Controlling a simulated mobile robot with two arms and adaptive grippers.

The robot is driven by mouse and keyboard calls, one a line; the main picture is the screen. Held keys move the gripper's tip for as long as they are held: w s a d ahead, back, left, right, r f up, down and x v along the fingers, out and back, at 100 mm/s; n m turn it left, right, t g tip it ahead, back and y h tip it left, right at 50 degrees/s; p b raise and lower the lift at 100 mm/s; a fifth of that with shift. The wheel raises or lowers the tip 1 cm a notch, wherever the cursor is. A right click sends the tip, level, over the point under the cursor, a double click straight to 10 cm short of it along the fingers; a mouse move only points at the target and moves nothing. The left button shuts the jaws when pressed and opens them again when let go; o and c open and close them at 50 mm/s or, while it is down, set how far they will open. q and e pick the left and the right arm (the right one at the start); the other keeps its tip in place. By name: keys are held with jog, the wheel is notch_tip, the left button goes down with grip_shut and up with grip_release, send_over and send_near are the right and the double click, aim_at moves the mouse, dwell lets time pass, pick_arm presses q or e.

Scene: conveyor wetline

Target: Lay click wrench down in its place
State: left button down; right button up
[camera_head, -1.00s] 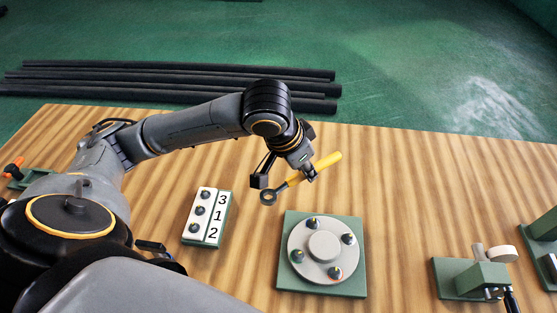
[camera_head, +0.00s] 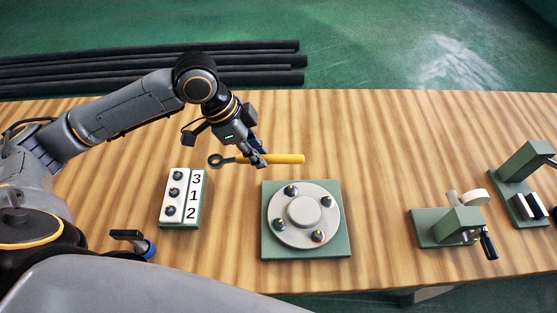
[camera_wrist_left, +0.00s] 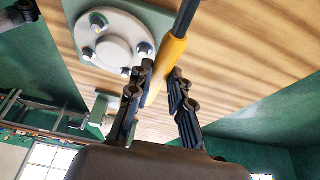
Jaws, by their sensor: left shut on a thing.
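The click wrench (camera_head: 285,159) has a yellow handle and a dark shaft with a ring head at its left end. My left gripper (camera_head: 258,160) is shut on it near where the handle meets the shaft. In the head view the wrench lies level, left to right, just behind the round flange plate. The left wrist view shows the yellow handle (camera_wrist_left: 167,62) between the fingers (camera_wrist_left: 160,95). I cannot tell how high it is above the table. No resting place for the wrench can be made out for certain.
A grey flange with several bolts sits on a green base (camera_head: 343,246). A white block numbered 3, 1, 2 (camera_head: 196,198) stands left of it. Green fixtures (camera_head: 425,229) stand at the right. The back right table is clear.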

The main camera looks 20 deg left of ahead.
pick_arm(q)
jog(key=w+d+f, duration=0.2)
jog(key=w, duration=0.1)
jog(key=w+d+f+p, duration=0.1)
jog(key=w+d+f, duration=0.1)
jog(key=w+f, duration=0.1)
jog(key=w+d+f+p, duration=0.1)
jog(key=w+d+f, duration=0.1)
jog(key=w+f, duration=0.1)
jog(key=shift+w, duration=0.55)
jog(key=shift+w+d+f, duration=0.2)
jog(key=shift+f, duration=0.1)
jog(key=p+x, duration=0.2)
jog(key=shift+w+a+f+p, duration=0.15)
jog(key=shift+f+p, duration=0.15)
jog(key=shift+f, duration=0.55)
jog(key=c, duration=1.2)
grip_release()
